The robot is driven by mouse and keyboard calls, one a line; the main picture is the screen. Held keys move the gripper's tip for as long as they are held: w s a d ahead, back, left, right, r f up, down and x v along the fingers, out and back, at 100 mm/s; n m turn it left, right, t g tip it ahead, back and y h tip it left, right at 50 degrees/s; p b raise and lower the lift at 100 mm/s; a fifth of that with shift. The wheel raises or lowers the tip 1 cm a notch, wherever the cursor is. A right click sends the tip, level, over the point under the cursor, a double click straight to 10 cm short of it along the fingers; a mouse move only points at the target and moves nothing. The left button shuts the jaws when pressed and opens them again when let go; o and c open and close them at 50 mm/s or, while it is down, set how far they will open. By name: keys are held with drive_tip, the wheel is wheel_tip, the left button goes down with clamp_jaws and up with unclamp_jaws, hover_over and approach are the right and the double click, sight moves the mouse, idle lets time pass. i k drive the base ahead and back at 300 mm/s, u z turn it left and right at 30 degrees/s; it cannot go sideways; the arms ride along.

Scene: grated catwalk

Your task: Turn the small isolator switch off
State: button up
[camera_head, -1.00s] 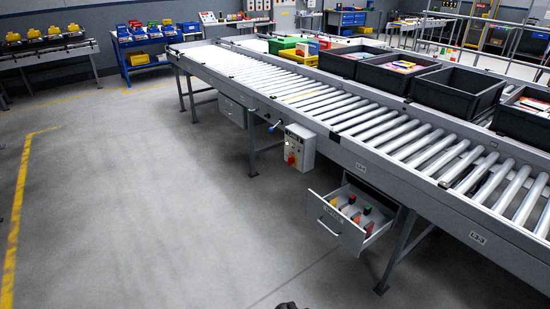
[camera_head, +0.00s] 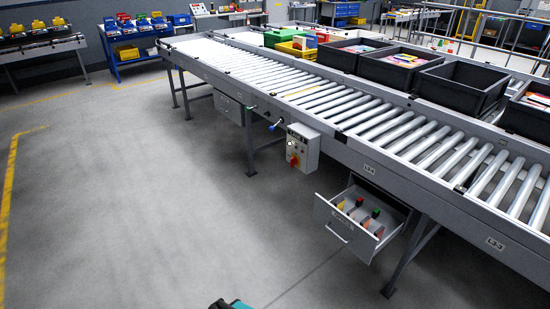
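A pale grey control box (camera_head: 303,147) hangs on the near side of the roller conveyor, left of an open drawer. A small red knob (camera_head: 293,161) sits low on its face, with small dials or buttons above it. The knob looks like a rotary switch, but its position is too small to read. Left of the box a blue-ended handle (camera_head: 274,126) sticks out from the conveyor side. My gripper is not in view; only a teal and black piece, likely of my arm, shows at the bottom edge, well away from the box.
The open drawer (camera_head: 340,226) juts out below the conveyor (camera_head: 225,72), holding several coloured-topped items. Black crates (camera_head: 440,90) line the conveyor's far side. The grey floor (camera_head: 150,200) in front and left is clear.

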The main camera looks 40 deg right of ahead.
sight(293, 160)
drive_tip(key=u, duration=0.25)
drive_tip(key=i, duration=2.2)
drive_tip(key=z, duration=0.45)
